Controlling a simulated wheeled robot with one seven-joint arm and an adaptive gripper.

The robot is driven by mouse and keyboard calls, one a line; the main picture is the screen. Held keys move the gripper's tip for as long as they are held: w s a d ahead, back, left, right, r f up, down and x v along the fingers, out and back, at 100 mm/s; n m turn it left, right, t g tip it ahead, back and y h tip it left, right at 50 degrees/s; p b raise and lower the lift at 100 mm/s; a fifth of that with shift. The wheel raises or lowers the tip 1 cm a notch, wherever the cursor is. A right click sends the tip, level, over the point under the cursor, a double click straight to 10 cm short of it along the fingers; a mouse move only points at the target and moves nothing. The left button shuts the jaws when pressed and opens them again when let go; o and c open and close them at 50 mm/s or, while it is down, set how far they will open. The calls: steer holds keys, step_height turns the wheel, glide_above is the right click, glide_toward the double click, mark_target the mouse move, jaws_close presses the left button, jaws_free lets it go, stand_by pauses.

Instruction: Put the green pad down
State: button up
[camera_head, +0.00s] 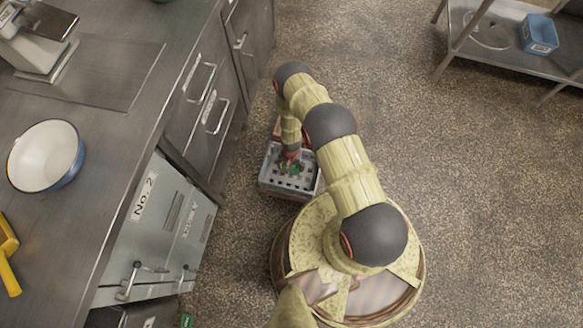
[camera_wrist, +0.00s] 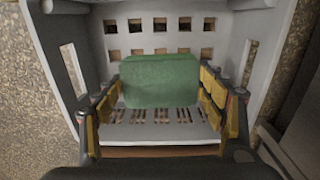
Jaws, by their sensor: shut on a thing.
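The green pad (camera_wrist: 162,81) is between the fingers of my gripper (camera_wrist: 163,100) in the wrist view, with yellow finger pads on both its left and right sides. My gripper is shut on it. Pad and fingertips are inside a grey crate (camera_wrist: 135,15) with square holes in its wall and slots in its floor. Whether the pad touches the crate floor I cannot tell. In the head view the crate (camera_head: 268,182) stands low beside the cabinets, and a bit of the green pad (camera_head: 295,169) shows in it below my gripper (camera_head: 291,158).
A steel counter (camera_head: 100,130) with a white-and-blue bowl (camera_head: 45,155) and a yellow tool (camera_head: 8,255) stands left. Cabinet doors and drawers (camera_head: 205,100) are close to the crate. A metal shelf (camera_head: 510,45) with a blue bin (camera_head: 539,34) is far right. Open floor (camera_head: 470,200) lies right.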

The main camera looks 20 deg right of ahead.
step_height(320, 180, down, 9)
steer(key=b, duration=0.3)
steer(key=shift+r, duration=0.15)
steer(key=o, duration=1.3)
